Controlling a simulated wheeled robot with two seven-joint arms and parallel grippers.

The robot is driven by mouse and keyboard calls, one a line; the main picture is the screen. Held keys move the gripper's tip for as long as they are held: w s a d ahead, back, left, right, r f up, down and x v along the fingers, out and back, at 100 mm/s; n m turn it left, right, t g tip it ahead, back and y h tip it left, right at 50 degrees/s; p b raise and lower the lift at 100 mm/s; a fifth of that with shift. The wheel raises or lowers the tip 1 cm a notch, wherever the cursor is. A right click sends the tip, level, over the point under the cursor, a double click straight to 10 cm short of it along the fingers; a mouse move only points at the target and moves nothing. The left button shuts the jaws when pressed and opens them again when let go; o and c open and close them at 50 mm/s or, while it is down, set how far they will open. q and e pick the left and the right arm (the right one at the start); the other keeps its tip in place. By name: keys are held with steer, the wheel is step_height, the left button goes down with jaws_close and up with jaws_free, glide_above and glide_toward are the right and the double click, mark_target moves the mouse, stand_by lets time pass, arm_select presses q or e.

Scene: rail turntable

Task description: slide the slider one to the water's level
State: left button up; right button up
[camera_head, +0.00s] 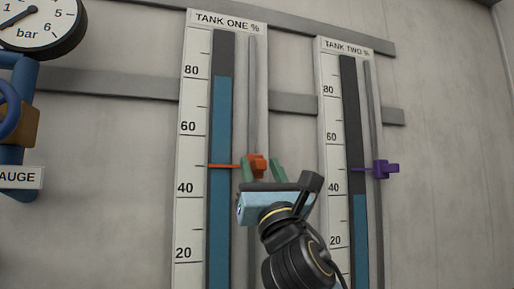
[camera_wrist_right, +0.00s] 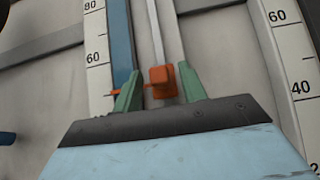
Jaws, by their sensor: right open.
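The TANK ONE gauge (camera_head: 192,150) is a tall panel with a blue water column (camera_head: 221,115) whose top is about at the 80 mark. Slider one, an orange knob (camera_head: 259,160) with a thin pointer to the left, sits on a grey rail (camera_head: 252,90); its pointer is near 50, well below the water's top. My right gripper (camera_head: 263,169) is open, its green fingers on either side of the knob. The wrist view also shows the knob (camera_wrist_right: 162,82) between the fingertips (camera_wrist_right: 159,87), closer to the right finger; contact is unclear. My left gripper is out of view.
The TANK TWO gauge (camera_head: 331,150) stands to the right, with a purple slider (camera_head: 385,169) above its lower water level. A round bar dial (camera_head: 38,25) and blue pipe (camera_head: 20,75) are at the left. The rail above slider one looks clear.

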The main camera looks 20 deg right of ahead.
mark_target(258, 157)
steer(key=p+x, duration=0.1)
steer(key=x, duration=0.2)
steer(key=shift+r, duration=0.15)
steer(key=shift+w, duration=0.25)
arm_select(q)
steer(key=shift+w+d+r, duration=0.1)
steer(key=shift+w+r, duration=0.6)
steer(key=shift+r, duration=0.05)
arm_select(e)
steer(key=shift+r, duration=0.1)
jaws_close()
